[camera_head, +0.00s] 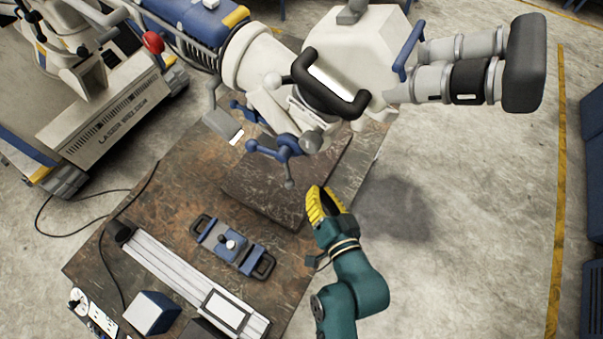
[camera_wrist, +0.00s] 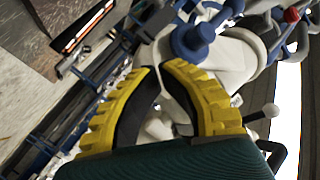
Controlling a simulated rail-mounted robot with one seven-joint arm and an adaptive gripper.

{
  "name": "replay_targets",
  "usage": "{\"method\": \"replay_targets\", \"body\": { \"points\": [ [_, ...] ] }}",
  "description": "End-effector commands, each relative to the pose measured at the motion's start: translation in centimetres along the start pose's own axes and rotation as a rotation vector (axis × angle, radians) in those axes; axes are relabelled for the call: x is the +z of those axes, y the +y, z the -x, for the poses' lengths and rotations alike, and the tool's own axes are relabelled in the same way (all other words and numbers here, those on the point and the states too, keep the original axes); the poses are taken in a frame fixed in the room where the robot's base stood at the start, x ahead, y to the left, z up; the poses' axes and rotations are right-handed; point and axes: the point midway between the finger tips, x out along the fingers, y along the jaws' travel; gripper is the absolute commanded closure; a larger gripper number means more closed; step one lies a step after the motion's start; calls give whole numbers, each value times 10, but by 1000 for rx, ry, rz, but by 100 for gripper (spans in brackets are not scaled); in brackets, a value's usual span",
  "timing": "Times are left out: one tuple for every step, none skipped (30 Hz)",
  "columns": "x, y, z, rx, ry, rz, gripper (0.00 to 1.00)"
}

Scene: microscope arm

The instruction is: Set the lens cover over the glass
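A large white microscope head (camera_head: 345,45) hangs over the workbench, with a black looped handle (camera_head: 330,85) and blue knobbed joints (camera_head: 283,148) beneath. A small grey flat plate (camera_head: 222,123) hangs at its left; I cannot tell whether this is the lens cover. The glass is not clearly identifiable either. My gripper (camera_head: 319,204), with yellow ribbed fingers, is below and right of the blue joints, apart from them in the picture. In the wrist view, my gripper (camera_wrist: 158,72) has its fingertips a little apart, with no held object visible. Blue and white microscope parts (camera_wrist: 205,40) show beyond the fingers.
The worn brown bench (camera_head: 180,205) carries a raised dark plate (camera_head: 265,190), a blue device with black handles (camera_head: 232,243) and a long white rail unit (camera_head: 185,280). A white machine (camera_head: 100,110) stands left. Open floor (camera_head: 470,220) lies to the right.

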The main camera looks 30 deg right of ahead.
Motion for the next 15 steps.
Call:
{"method": "replay_targets", "body": {
  "points": [
    [-1,-2,-11,-3,0,0,100],
    [-2,-2,-17,-3,0,-1,100],
    [-2,-2,-26,-3,0,0,100],
    [-2,-2,-33,-2,-1,1,100],
    [-2,-2,-40,-2,0,1,100],
    [-2,-2,-49,-2,0,1,100],
    [-2,-2,-55,-3,0,0,100],
    [-2,-3,-62,-3,0,0,100],
    [-2,-2,-71,-3,0,0,100],
    [-2,-2,-77,-3,1,0,100],
    [-2,-2,-83,-2,0,0,100],
    [10,-1,-84,1,-7,0,100],
    [16,-2,-84,0,-8,0,100],
    [20,-2,-85,-1,-6,1,100],
    [26,-2,-86,0,-5,1,100]
  ]
}}
